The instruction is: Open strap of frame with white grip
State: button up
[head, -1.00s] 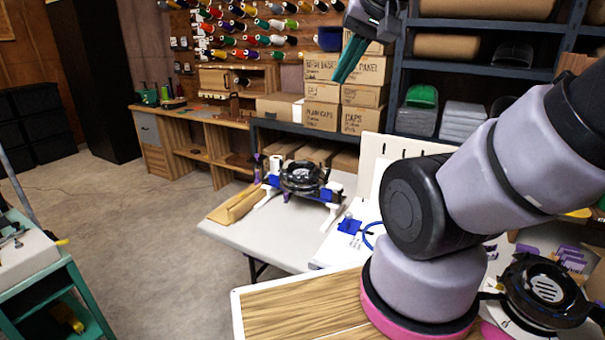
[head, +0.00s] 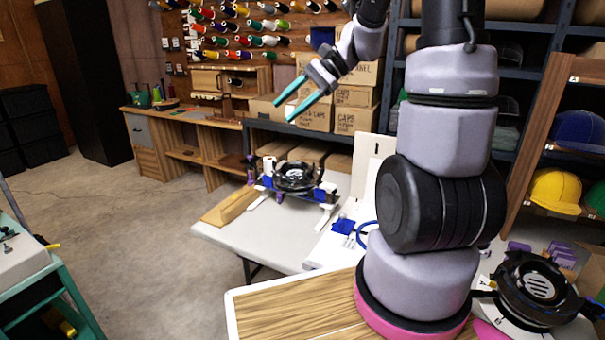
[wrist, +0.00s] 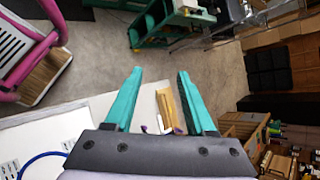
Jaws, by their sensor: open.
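A black ring-shaped frame (head: 297,178) sits on a stand with white legs and blue clamps, on the grey table (head: 235,242) in the head view. A second black round frame (head: 540,288) lies at the lower right, beside my arm's base, with a white part under it. I cannot tell which frame has the white grip, and no strap is clear on either. My gripper (head: 283,112) is open and empty, its teal fingers raised above and behind the table. In the wrist view the gripper (wrist: 160,72) shows bare floor and a wooden piece between its fingers.
A wooden strip (head: 230,206) lies along the table's left edge. A blue cable (head: 365,235) lies on a white board near my arm. Cardboard boxes (head: 355,108) stand behind. Shelves with hard hats (head: 555,192) stand at the right.

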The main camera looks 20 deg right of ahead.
jog(key=w+d+f+m+t+y, duration=0.25)
jog(key=w+d+f+m, duration=0.2)
jog(key=w+f, duration=0.3)
jog(key=w+d+f+m+t+y, duration=0.25)
jog(key=w+f+m, duration=0.25)
jog(key=w+f, duration=0.25)
jog(key=m+t+h, duration=0.4)
jog(key=m+t, duration=0.4)
send_near(303, 179)
jog(key=w+a+r, duration=0.3)
jog(key=w+a, duration=0.3)
jog(key=w, duration=0.2)
jog(key=shift+w, duration=0.15)
grip_shut()
